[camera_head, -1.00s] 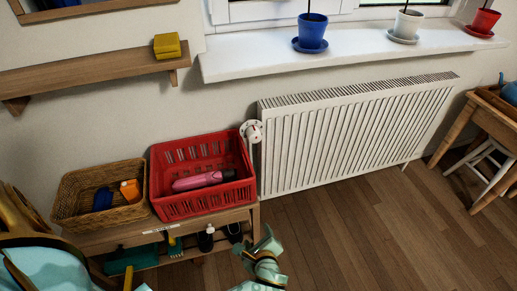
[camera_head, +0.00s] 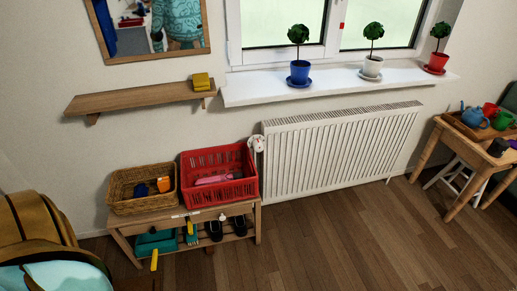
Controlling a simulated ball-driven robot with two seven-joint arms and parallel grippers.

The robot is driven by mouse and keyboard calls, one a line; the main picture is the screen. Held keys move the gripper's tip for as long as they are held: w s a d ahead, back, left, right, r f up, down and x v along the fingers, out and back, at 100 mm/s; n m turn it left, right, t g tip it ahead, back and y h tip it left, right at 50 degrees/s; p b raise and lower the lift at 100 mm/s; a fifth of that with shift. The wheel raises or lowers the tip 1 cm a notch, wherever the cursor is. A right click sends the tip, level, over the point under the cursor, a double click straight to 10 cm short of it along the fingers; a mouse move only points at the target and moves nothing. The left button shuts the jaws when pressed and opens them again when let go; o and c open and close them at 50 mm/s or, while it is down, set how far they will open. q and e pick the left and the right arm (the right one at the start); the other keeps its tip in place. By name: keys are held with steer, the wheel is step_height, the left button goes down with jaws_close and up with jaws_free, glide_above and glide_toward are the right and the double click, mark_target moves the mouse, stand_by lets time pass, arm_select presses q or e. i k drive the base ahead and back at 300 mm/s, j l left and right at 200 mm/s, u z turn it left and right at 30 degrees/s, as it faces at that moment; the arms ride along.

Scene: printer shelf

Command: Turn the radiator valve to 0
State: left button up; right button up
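The radiator valve (camera_head: 257,143) is a small white knob with red marks at the upper left end of the white radiator (camera_head: 335,150). It sits just behind the right rear corner of the red basket (camera_head: 250,187). Its marks are too small to read, so I cannot tell its setting. Neither of my grippers shows in the head view.
A wooden bench (camera_head: 250,215) holds the red basket and a wicker basket (camera_head: 125,200), with shoes (camera_head: 215,230) below. A windowsill (camera_head: 250,92) with potted plants is above the radiator. A wooden table (camera_head: 450,140) stands right. The floor (camera_head: 320,240) before the radiator is clear.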

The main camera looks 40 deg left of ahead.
mark_target(257, 144)
steer(key=i+u, duration=0.2)
steer(key=u, duration=1.3)
steer(key=i+l+u, duration=0.2)
steer(key=l+u, duration=0.25)
steer(key=i+l+u, duration=0.1)
steer(key=l+u, duration=0.3)
steer(key=l, duration=0.3)
steer(key=l+u, duration=0.45)
steer(key=l, duration=0.2)
